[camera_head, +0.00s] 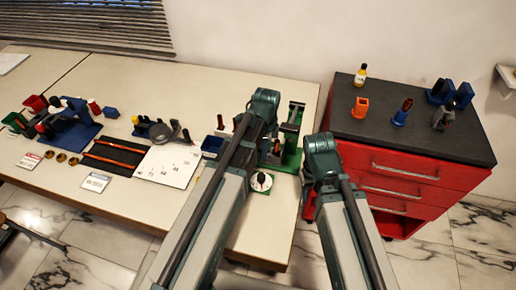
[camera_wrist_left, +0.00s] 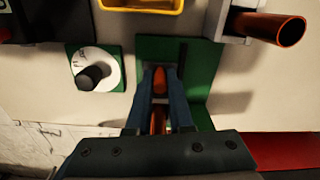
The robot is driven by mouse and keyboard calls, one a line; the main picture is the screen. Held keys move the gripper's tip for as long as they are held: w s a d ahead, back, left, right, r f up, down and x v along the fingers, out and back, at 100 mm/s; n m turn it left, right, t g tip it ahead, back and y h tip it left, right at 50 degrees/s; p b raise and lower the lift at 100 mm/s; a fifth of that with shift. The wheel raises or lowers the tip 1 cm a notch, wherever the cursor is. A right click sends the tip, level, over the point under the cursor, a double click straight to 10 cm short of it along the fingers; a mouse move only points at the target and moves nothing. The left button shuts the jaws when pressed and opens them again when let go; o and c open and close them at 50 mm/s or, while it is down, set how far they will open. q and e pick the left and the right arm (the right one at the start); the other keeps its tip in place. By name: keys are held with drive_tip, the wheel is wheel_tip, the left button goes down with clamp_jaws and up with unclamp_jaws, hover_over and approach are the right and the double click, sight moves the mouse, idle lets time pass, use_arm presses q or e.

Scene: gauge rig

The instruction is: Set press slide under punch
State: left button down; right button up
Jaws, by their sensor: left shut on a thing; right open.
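I cannot tell whether that piece is the slide. My left arm covers part of the press in the head view. The punch is not clearly made out. My right arm stands beside the table's right end; its fingers are hidden.
A dial (camera_head: 260,181) with a black knob sits left of the base. An orange tube (camera_wrist_left: 275,28) in a pale block and a yellow tray (camera_wrist_left: 140,6) are close by. A red cabinet (camera_head: 400,165) stands to the right. A white sheet (camera_head: 168,165) lies left.

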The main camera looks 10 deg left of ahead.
use_arm(q)
drive_tip(key=c, duration=0.8)
unclamp_jaws()
drive_tip(key=shift+r, duration=0.1)
use_arm(e)
drive_tip(key=shift+r, duration=0.1)
use_arm(q)
wheel_tip(320, 180, up, 14)
drive_tip(key=p, duration=1.4)
use_arm(e)
wheel_tip(320, 180, up, 14)
drive_tip(key=shift+f, duration=0.2)
use_arm(q)
drive_tip(key=shift+f, duration=0.2)
